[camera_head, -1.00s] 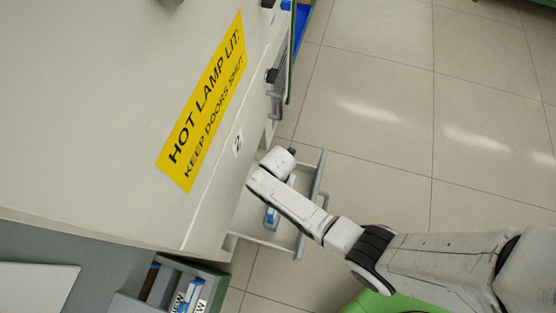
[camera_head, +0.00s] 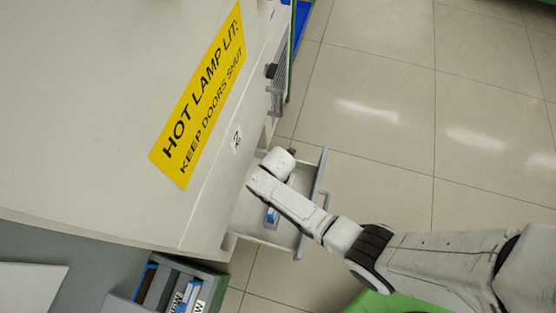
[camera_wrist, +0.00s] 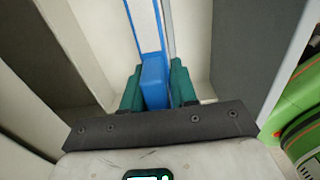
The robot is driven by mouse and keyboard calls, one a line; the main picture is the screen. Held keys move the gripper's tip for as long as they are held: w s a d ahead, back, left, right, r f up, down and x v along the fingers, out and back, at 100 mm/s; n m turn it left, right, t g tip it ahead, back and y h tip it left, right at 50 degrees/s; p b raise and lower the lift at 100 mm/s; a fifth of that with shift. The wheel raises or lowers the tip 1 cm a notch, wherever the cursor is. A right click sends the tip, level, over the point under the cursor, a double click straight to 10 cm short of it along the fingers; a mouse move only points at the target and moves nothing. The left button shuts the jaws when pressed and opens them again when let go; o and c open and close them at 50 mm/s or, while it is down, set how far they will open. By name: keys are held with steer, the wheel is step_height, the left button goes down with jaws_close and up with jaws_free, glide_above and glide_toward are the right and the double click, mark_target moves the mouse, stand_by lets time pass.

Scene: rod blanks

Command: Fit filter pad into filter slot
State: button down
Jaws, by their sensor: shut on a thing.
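My gripper (camera_wrist: 156,74) has teal fingers shut on the blue end block of the filter pad (camera_wrist: 154,84) in the wrist view. A white strip with blue edges (camera_wrist: 148,22) runs on beyond the block, between pale walls. In the head view, the end of my arm is over an open pale drawer (camera_head: 314,192), and my fingers are hidden beneath it. A small blue and white piece (camera_head: 271,216) shows in the drawer beside my arm. The filter slot cannot be made out clearly, and I cannot tell how far the pad sits in it.
The cabinet (camera_head: 85,120) with a yellow hot lamp sign (camera_head: 199,95) fills the left. A grey holder (camera_head: 158,284) with blue and white pieces and a "NEW" label stands at the bottom left. Clear tiled floor (camera_head: 400,90) lies to the right of the drawer.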

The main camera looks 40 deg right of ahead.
steer(key=shift+f+b, duration=2.45)
steer(key=shift+f, duration=0.55)
steer(key=c, duration=0.8)
jaws_free()
step_height(320, 180, up, 11)
steer(key=p, duration=0.4)
steer(key=shift+f, duration=0.1)
